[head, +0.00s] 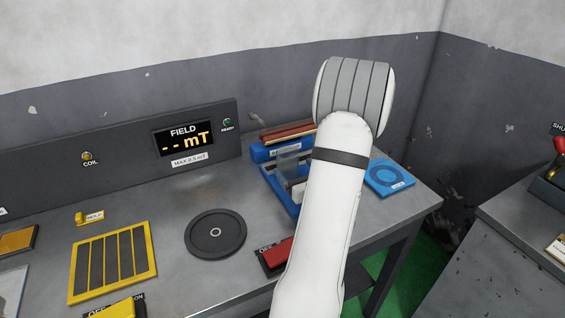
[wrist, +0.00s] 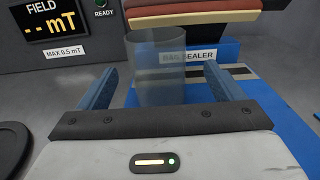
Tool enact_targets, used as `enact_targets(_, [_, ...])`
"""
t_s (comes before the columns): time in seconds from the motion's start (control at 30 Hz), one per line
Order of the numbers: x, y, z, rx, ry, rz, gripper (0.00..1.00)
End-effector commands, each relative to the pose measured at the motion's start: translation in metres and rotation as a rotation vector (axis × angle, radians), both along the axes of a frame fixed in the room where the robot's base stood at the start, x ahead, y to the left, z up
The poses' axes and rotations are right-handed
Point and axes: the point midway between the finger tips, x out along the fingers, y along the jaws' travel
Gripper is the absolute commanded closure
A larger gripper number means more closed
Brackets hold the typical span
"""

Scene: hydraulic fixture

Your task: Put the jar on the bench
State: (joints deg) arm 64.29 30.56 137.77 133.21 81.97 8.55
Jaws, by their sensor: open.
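The jar is a clear, greyish, open-topped cylinder (wrist: 156,62), upright at the blue bag sealer (wrist: 262,88). In the head view the jar (head: 288,163) shows just left of my arm, over the sealer's blue frame (head: 270,178). My gripper (wrist: 161,78) is open, with one blue finger on each side of the jar in the wrist view. I see gaps between the jar and both fingers. The jar's foot is hidden by the gripper body. The grey metal bench (head: 180,268) carries the sealer.
A round dark plate (head: 215,233) lies left of the sealer, and a yellow-framed grid (head: 113,262) farther left. A red switch (head: 273,256) is near my arm. A blue ringed pad (head: 389,177) lies at the right. Bare bench shows around the plate.

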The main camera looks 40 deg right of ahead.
Motion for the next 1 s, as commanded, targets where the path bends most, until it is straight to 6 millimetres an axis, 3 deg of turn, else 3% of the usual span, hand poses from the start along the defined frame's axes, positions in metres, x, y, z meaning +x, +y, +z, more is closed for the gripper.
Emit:
enact_targets(0.5, [0.065, -0.016, 0.003, -0.001, 0.0, 0.009, 0.13])
enact_targets(0.77, [0.067, -0.016, 0.002, -0.001, 0.0, 0.01, 0.13])
enact_targets(1.0, [0.067, -0.015, 0.002, -0.001, 0.0, 0.011, 0.33])
